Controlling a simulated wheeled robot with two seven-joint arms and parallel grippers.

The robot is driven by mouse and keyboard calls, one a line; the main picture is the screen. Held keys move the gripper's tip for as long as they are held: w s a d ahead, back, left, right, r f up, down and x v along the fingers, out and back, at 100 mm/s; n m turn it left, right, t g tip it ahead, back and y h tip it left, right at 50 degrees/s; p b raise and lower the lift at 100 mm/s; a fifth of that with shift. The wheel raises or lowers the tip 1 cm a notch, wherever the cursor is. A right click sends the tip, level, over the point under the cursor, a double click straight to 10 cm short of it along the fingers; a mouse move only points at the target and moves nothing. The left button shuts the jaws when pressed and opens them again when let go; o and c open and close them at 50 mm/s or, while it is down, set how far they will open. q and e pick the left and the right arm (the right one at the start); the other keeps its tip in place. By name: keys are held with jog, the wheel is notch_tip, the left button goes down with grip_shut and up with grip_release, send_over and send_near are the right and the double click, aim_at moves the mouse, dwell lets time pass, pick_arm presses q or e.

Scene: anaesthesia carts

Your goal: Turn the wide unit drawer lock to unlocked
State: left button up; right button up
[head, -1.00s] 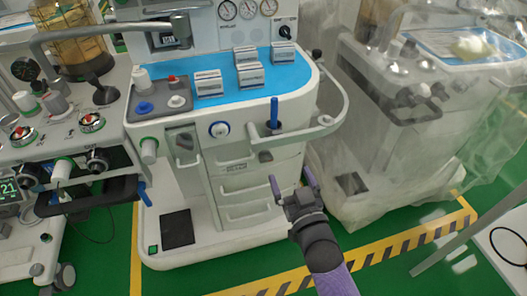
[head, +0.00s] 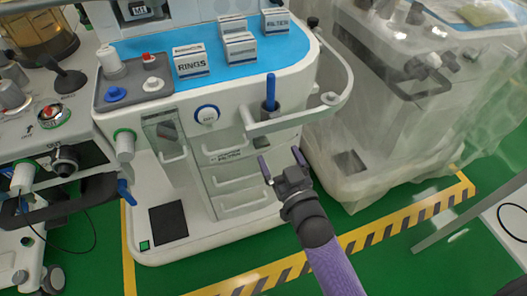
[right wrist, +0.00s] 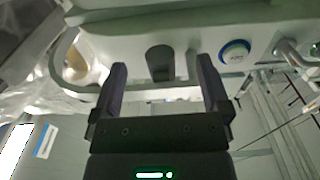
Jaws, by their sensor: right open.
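The wide white unit (head: 285,85) stands in the middle of the head view, with a column of drawers (head: 238,180) in its front. A round white knob with a blue ring (head: 207,114) sits on the front above them; it also shows in the right wrist view (right wrist: 236,53). I cannot tell which fitting is the drawer lock or how it is turned. My right gripper (head: 281,161) is open and empty, in front of the unit's right side. In the right wrist view a dark grey fitting (right wrist: 160,64) shows between the fingers, apart from them. My left gripper is out of view.
A handrail (head: 345,85) curves around the unit's right end, near a blue rod (head: 270,90) in a dark holder. Labelled boxes (head: 192,62) stand on the blue top. A plastic-covered cart (head: 390,130) is at right, another machine (head: 50,140) at left. Green floor lies in front.

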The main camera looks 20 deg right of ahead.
jog(key=b, duration=0.5)
send_near(263, 146)
jog(key=s, duration=0.1)
jog(key=shift+g, duration=0.3)
jog(key=w+b, duration=0.4)
jog(key=w, duration=0.5)
jog(key=shift+a+b, duration=0.1)
jog(key=shift+b, duration=0.3)
jog(key=shift+w+r, duration=0.15)
jog(key=shift+w, duration=0.35)
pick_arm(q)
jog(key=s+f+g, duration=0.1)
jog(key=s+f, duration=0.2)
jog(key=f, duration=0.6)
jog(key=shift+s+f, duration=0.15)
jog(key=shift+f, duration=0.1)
pick_arm(e)
jog(key=shift+r, duration=0.1)
jog(key=c, duration=1.1)
jog(key=shift+c, duration=0.9)
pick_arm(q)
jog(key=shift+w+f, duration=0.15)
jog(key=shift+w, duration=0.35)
